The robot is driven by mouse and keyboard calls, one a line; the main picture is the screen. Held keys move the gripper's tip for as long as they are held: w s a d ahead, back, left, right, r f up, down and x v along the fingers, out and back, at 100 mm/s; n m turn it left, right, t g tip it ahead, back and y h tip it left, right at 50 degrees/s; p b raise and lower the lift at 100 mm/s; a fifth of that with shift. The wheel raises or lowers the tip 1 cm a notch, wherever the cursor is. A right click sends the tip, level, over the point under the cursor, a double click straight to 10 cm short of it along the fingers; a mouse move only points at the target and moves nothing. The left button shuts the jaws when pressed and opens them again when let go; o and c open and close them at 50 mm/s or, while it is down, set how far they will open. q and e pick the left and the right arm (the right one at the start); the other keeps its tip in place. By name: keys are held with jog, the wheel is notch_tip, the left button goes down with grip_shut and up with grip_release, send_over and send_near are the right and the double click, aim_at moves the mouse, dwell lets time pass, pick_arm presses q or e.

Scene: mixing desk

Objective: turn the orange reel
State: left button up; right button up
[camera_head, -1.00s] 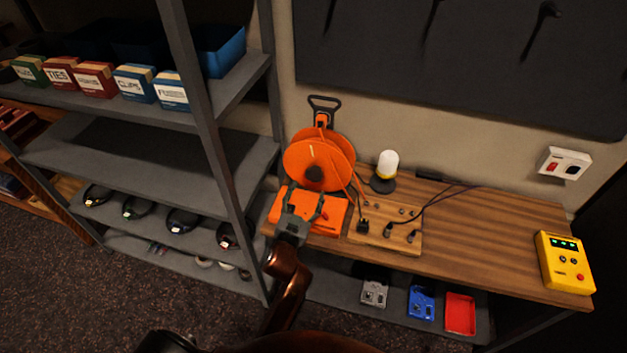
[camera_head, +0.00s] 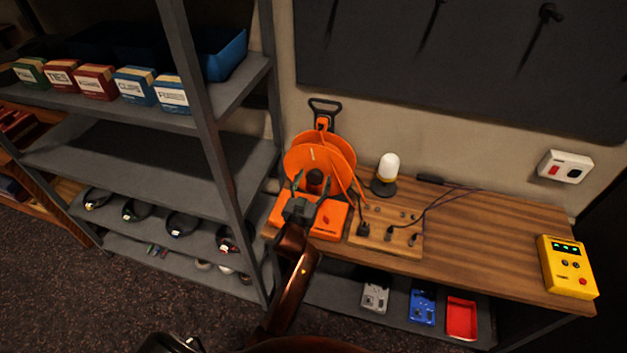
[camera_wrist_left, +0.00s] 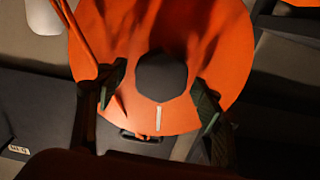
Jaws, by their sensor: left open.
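The orange reel (camera_head: 322,156) stands upright on an orange base (camera_head: 329,222) at the left end of the wooden desk. It has a dark round hub (camera_head: 315,177) and a pale stripe on its face. My left gripper (camera_head: 312,182) is in front of the reel, fingers open and pointing at it. In the left wrist view, the reel (camera_wrist_left: 215,40) fills the middle, and the dark hub (camera_wrist_left: 162,77) lies between the two open fingers (camera_wrist_left: 160,92). I see a gap on each side of the hub. Whether the fingertips touch the reel face I cannot tell. My right gripper is out of view.
A wooden socket board (camera_head: 385,240) with plugs and cables lies right of the reel, a white-topped lamp (camera_head: 388,170) behind it. A yellow box (camera_head: 567,266) stands at the desk's right end. A grey shelf post (camera_head: 210,150) stands close on the left.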

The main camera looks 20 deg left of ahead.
pick_arm(q)
grip_shut()
dwell(0.7)
jog(key=shift+d, duration=0.15)
